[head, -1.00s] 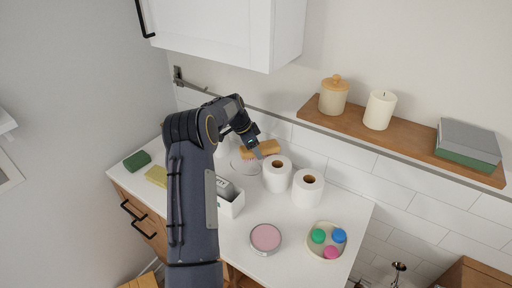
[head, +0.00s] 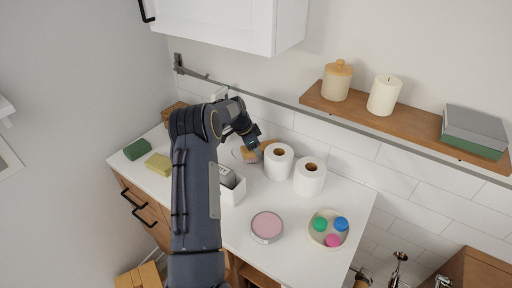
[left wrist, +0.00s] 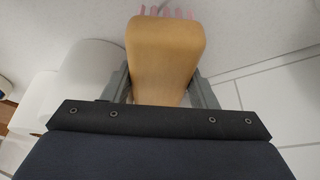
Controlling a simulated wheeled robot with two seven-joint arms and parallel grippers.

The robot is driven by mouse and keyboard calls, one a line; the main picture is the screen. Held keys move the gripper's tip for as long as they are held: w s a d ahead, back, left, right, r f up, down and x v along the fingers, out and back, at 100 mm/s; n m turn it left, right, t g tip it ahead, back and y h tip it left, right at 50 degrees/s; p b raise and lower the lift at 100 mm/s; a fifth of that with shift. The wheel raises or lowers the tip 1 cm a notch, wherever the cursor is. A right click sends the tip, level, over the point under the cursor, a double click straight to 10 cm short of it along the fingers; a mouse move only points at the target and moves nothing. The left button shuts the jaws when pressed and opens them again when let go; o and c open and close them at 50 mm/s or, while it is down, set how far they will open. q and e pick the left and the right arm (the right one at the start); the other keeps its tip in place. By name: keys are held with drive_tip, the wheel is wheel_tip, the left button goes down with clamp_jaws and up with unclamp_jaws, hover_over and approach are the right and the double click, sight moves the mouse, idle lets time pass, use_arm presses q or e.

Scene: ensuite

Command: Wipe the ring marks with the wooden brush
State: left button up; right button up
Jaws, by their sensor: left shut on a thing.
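My left gripper (head: 252,144) is over the back of the white counter (head: 205,218), beside the paper rolls. It is shut on the wooden brush (left wrist: 165,50), whose tan wooden body sits between the two fingers in the left wrist view. Pinkish bristles show at the brush's far end. In the head view the brush (head: 250,157) is partly hidden by the gripper. A faint ring mark (head: 236,154) shows on the counter just left of the brush, partly covered by my arm. I cannot tell whether the bristles touch the counter. My right gripper is not in view.
Two white paper rolls (head: 309,178) stand close to the right of the gripper. A white bin (head: 233,190), pink-topped tin (head: 267,226), dish of coloured balls (head: 329,229), yellow sponge (head: 158,164) and green block (head: 137,149) stand on the counter. A wooden shelf (head: 405,121) is above.

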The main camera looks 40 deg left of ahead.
use_arm(q)
drive_tip(key=shift+f+b, duration=0.95)
idle(0.4)
